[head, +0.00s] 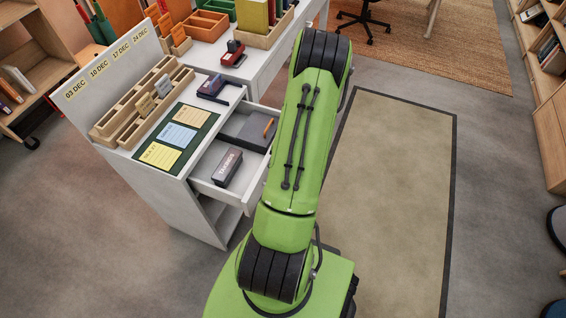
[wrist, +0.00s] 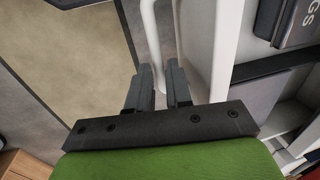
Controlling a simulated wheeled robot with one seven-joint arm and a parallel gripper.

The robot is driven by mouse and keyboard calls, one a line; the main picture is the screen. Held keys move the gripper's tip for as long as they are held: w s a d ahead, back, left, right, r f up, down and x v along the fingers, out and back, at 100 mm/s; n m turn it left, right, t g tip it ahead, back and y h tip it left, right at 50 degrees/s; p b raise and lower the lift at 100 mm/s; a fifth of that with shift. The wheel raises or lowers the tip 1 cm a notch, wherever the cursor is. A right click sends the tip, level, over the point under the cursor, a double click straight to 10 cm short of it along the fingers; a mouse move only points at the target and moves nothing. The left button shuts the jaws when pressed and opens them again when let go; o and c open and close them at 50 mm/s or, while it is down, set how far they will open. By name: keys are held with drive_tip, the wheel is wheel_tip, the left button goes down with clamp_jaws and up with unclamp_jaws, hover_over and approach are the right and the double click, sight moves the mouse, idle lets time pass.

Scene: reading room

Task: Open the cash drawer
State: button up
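The cash drawer (head: 205,188) sticks out open from the white desk (head: 190,215), in the middle of the head view. A dark lettered box (head: 227,167) and a grey tray (head: 244,130) with an orange stick lie in it. In the wrist view, a pale bar-shaped handle (wrist: 151,40) runs along the drawer's white front (wrist: 196,50). My gripper (wrist: 160,84) has one dark finger on each side of the handle and appears closed on it. In the head view, my green arm hides the gripper, the handle and part of the drawer front.
A beige mat (head: 390,190) covers clear floor to the right. Shelves (head: 540,85) stand at the far right.

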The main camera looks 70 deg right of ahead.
drive_tip(key=shift+o, duration=1.4)
wheel_tip(320, 180, up, 16)
drive_tip(key=s+p, duration=0.2)
drive_tip(key=p, duration=0.2)
drive_tip(key=shift+s+f+p, duration=0.25)
drive_tip(key=shift+s+p, duration=0.15)
